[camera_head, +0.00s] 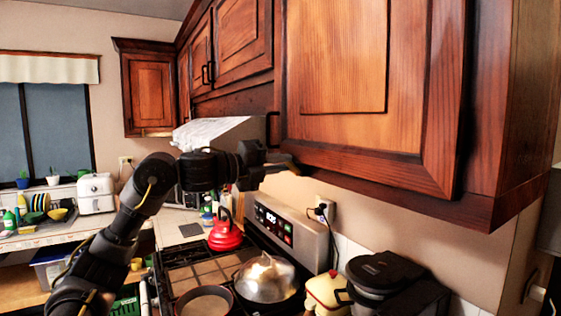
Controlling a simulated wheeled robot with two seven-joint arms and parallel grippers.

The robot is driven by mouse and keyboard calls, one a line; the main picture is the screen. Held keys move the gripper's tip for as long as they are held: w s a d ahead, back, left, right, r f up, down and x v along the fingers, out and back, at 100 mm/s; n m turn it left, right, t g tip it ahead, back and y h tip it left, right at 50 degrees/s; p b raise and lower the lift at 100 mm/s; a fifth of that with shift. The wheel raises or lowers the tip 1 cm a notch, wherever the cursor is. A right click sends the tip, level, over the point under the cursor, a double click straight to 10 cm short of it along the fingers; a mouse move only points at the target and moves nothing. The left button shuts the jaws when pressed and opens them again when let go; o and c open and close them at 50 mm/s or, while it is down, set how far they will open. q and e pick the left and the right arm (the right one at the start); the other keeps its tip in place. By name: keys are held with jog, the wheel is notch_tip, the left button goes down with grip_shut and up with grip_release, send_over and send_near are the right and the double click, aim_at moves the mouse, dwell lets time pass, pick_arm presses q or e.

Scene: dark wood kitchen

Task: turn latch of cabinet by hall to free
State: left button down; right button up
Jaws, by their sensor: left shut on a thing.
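The near wooden cabinet (345,60) fills the upper right, and its door looks closed. A dark handle (273,128) stands at the door's left edge. My left gripper (282,160) reaches up to the lower left corner of this door, just under the handle. It is shut on a small part there, which I take to be the latch; the fingers hide most of it, and I cannot tell which way it is turned. My right gripper is not in view.
Below are a stove with a red kettle (225,232), a pan (204,302) and a lidded pot (266,279). A black appliance (385,272) stands at the right. A white range hood (215,132) is behind my gripper. A toaster (95,193) sits far left.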

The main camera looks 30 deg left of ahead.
pick_arm(q)
jog(key=n, duration=0.2)
jog(key=f+n, duration=0.1)
jog(key=n, duration=0.1)
jog(key=shift+w+a+f+n, duration=0.1)
jog(key=shift+a+f+n, duration=0.1)
jog(key=shift+n, duration=0.2)
jog(key=shift+f, duration=0.1)
dwell(0.3)
jog(key=c, duration=1.4)
grip_release()
jog(key=b+v, duration=0.4)
jog(key=v, duration=0.6)
jog(key=shift+s+a+b, duration=0.2)
jog(key=shift+s+b, duration=0.15)
jog(key=shift+b, duration=0.05)
